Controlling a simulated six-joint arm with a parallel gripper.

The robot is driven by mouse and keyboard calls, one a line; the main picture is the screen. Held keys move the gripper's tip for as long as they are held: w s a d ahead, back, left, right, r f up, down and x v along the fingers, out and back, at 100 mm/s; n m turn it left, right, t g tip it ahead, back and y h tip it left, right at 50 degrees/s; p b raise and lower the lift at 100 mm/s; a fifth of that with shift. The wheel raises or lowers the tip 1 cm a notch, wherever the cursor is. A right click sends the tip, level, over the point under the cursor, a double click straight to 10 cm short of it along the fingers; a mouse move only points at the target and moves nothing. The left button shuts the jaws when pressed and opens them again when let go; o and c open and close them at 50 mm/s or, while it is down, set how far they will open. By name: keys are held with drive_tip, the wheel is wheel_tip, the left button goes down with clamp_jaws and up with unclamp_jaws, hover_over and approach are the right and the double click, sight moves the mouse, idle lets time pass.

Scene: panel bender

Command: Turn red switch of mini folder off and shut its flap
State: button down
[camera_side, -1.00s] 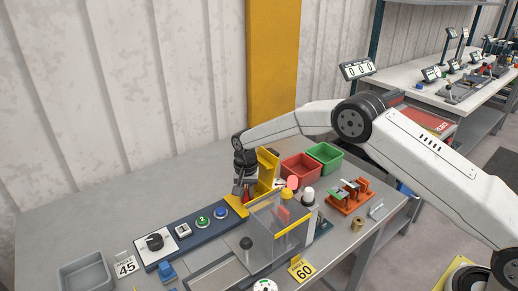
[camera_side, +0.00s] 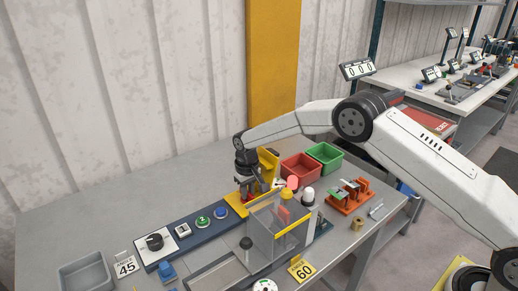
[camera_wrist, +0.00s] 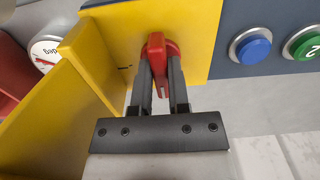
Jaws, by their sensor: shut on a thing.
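The red switch (camera_wrist: 158,47) sits on the yellow plate (camera_wrist: 200,25) of the mini folder. In the wrist view my gripper (camera_wrist: 160,68) has one finger on each side of its handle and is shut on it. The pale mark on the handle points toward the gripper body. The yellow flap (camera_wrist: 55,125) stands up open at the left of the wrist view. It also shows in the side view (camera_side: 268,163), just right of my gripper (camera_side: 248,190). In the side view the fingers mostly hide the switch.
A blue button (camera_wrist: 251,46) and a green button (camera_wrist: 303,43) sit beside the yellow plate. A clear guard box (camera_side: 275,232) stands close in front. A red bin (camera_side: 300,170) and a green bin (camera_side: 324,157) stand behind right. The bench's back left is clear.

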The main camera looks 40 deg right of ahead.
drive_tip(key=shift+w, duration=0.1)
idle(0.3)
drive_tip(key=c, duration=0.6)
unclamp_jaws()
drive_tip(key=shift+r, duration=0.1)
drive_tip(key=shift+r, duration=3.85)
